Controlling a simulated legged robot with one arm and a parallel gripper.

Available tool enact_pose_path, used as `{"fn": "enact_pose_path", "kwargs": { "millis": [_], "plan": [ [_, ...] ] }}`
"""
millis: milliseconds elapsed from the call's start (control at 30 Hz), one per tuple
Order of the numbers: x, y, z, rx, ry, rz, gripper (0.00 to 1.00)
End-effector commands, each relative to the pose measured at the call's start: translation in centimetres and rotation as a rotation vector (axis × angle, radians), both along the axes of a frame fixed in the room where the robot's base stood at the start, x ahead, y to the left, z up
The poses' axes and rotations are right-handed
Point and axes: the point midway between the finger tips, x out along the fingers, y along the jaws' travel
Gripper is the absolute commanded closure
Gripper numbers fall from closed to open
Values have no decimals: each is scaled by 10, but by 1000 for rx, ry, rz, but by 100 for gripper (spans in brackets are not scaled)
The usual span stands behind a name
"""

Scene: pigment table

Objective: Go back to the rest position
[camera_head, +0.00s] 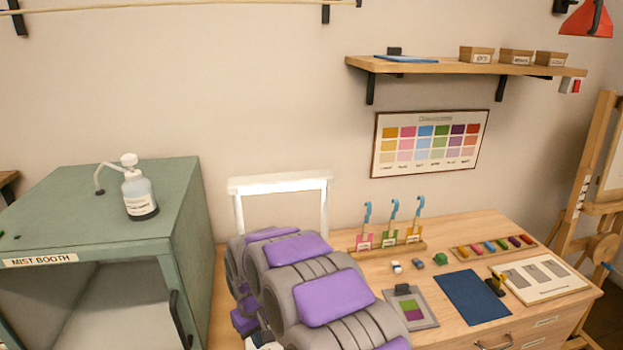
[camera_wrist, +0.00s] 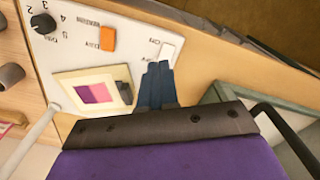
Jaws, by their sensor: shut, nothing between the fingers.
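My gripper (camera_wrist: 158,82) shows in the wrist view with its two dark fingers side by side, shut and empty. The fingers point at a white control panel (camera_wrist: 75,25) and are close to its white switch; I cannot tell whether they touch it. In the head view my grey and purple arm fills the lower middle, between the green booth and the wooden table, and my gripper is hidden there.
The green mist booth (camera_head: 184,215) stands at left with a spray bottle (camera_head: 138,192) on top. A shelf (camera_head: 440,67) hangs above.

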Motion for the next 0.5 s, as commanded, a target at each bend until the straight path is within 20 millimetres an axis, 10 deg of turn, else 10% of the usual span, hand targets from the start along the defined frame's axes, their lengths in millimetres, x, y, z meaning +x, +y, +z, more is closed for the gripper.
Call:
{"fn": "enact_pose_path", "kwargs": {
  "millis": [500],
  "plan": [
    [-97, -155, 102, -22, 57, -272, 100]
  ]
}}
